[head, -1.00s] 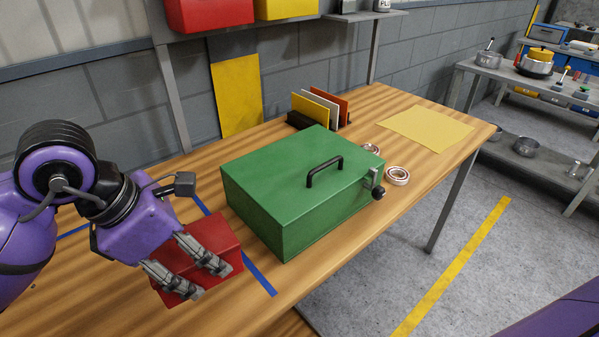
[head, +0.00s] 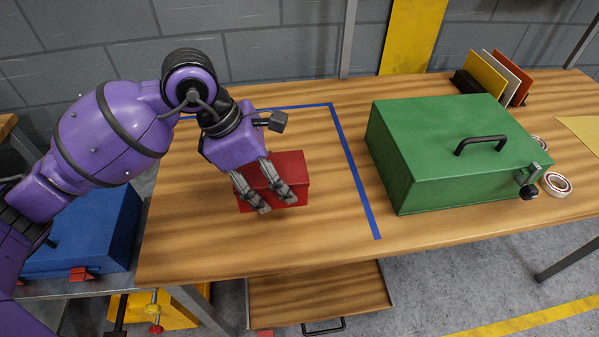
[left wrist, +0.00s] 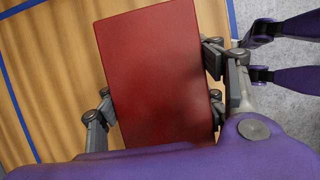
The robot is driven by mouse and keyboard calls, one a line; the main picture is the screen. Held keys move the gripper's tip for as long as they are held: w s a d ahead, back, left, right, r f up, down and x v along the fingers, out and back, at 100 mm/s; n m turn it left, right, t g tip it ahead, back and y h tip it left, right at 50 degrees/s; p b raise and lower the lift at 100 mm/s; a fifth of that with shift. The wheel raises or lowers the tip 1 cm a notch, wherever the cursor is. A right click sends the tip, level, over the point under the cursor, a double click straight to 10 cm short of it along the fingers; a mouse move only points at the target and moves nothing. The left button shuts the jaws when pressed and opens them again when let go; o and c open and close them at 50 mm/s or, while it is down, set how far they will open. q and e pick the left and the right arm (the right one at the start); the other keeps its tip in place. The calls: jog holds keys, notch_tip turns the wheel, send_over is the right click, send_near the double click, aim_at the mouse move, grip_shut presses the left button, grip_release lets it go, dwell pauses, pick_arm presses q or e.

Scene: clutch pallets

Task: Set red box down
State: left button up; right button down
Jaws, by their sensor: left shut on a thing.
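The red box (head: 291,166) is held in my left gripper (head: 272,201) over the wooden table, inside the corner marked by blue tape (head: 352,165). The gripper's grey fingers point down and cover part of the box. In the left wrist view, the red box (left wrist: 158,75) fills the middle, with a finger of the left gripper (left wrist: 160,92) against each long side. Whether the box's underside touches the tabletop is hard to tell.
A green case (head: 440,150) with a black handle stands right of the tape. A blue case (head: 90,235) stands lower at left. Bare tabletop (head: 225,240) lies before the red box.

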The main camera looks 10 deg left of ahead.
pick_arm(q)
jog(key=a+f, duration=0.2)
jog(key=f, duration=0.1)
jog(key=shift+w+a, duration=0.15)
jog(key=shift+a, duration=0.1)
jog(key=shift+a+f, duration=0.15)
jog(key=shift+f, duration=1.55)
jog(key=shift+f, duration=0.15)
jog(key=o, duration=1.4)
jog(key=shift+r, duration=0.25)
jog(key=v, duration=1.1)
jog(key=shift+a+r, duration=0.15)
jog(key=shift+r, duration=0.25)
